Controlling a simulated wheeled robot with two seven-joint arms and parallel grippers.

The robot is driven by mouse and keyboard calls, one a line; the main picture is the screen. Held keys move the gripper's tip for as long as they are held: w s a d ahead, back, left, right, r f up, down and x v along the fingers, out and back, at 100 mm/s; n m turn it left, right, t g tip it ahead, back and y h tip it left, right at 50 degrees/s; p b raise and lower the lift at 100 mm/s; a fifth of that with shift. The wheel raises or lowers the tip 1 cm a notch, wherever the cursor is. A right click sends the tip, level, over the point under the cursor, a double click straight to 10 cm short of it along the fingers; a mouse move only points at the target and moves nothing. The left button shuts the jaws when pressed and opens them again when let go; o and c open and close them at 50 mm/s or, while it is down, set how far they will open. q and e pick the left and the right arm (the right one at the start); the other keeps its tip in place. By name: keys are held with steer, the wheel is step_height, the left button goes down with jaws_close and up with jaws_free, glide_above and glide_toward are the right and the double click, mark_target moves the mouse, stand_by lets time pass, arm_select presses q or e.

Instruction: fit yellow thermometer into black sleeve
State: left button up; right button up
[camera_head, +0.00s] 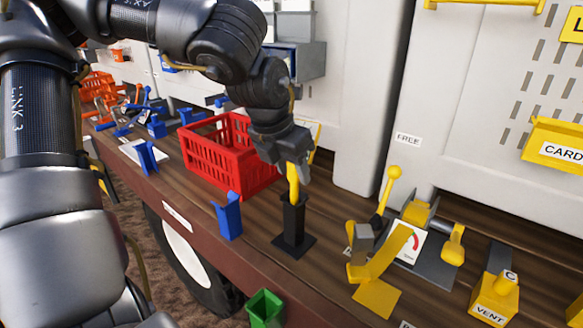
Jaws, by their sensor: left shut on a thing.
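The yellow thermometer (293,183) is upright in my left gripper (288,165), which is shut on its upper part. Its lower end meets the top of the black sleeve (293,222), which stands upright on a flat black base on the wooden bench. The gripper is directly above the sleeve. I cannot tell how deep the thermometer's tip is inside the sleeve. The gripper hides the thermometer's top. My right gripper is not in view.
A red basket (205,160) stands close behind and left of the sleeve. A blue holder (229,215) is to its left. Yellow brackets (375,295), a lever (390,180) and the VENT block (495,300) stand to the right. A green bin (266,308) is at the front edge.

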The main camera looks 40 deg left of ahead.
arm_select(q)
steer(key=o, duration=1.5)
steer(key=b+v, duration=0.1)
steer(key=v, duration=1)
steer(key=shift+f, duration=0.1)
